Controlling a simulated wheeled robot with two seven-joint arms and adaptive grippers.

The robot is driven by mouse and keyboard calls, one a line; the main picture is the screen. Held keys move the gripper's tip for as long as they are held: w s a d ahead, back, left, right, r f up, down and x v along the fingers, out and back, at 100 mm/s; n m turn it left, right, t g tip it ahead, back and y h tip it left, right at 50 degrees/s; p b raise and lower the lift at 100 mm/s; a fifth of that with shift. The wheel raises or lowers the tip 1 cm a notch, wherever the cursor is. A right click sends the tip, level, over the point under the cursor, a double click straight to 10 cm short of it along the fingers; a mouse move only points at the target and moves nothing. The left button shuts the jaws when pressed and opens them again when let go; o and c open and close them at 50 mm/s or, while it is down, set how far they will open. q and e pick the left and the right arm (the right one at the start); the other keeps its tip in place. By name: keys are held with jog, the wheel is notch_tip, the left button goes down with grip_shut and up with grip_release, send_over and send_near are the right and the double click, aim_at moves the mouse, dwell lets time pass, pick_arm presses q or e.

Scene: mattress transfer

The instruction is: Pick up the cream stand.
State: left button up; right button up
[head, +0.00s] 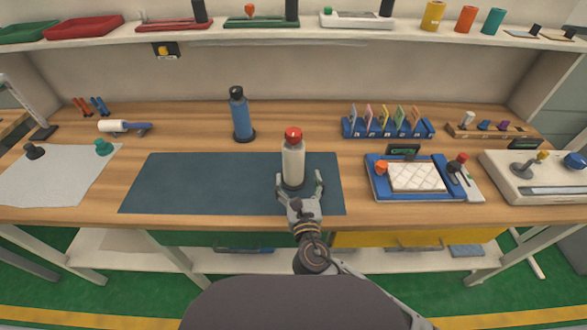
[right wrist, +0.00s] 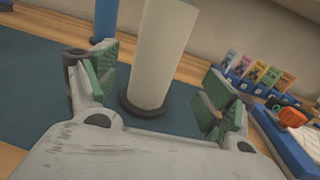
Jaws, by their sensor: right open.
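The cream stand (head: 293,162) is an upright cream cylinder with a red top and a dark round base, on the dark blue mat (head: 180,185). It also shows in the right wrist view (right wrist: 160,55), where its top is cut off. My right gripper (head: 301,188) is open at the near side of the stand, low down. In the right wrist view its green-padded fingers (right wrist: 158,95) lie to the left and right of the stand, with gaps between pads and stand. My left gripper is not in view.
A blue stand (head: 242,118) stands behind and left of the cream one. To the right are a blue tray with a white quilted pad (head: 415,177) and a blue card rack (head: 388,128). A grey sheet (head: 55,178) lies left. The mat's left half is clear.

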aim_at(294, 142)
jog(key=shift+w+a, duration=0.1)
jog(key=shift+w, duration=0.95)
jog(key=shift+w+a, duration=0.25)
jog(key=shift+w, duration=0.6)
jog(key=shift+w+a, duration=0.2)
jog(key=shift+w, duration=0.65)
jog(key=shift+w+f, duration=0.1)
jog(key=shift+w, duration=0.8)
jog(key=c, duration=1.4)
jog(key=shift+c, duration=1.4)
jog(key=shift+a, duration=0.1)
grip_shut()
jog(key=shift+w+r, duration=0.1)
jog(key=shift+r, duration=0.15)
jog(key=shift+r+p, duration=0.35)
jog(key=shift+r, duration=0.15)
notch_tip(294, 142, up, 7)
jog(key=shift+r+p, duration=0.1)
jog(key=shift+p, duration=0.6)
jog(key=shift+r, duration=0.55)
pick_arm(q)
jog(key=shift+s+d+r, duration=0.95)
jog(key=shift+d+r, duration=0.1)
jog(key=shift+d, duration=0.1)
pick_arm(e)
jog(key=shift+r, duration=0.25)
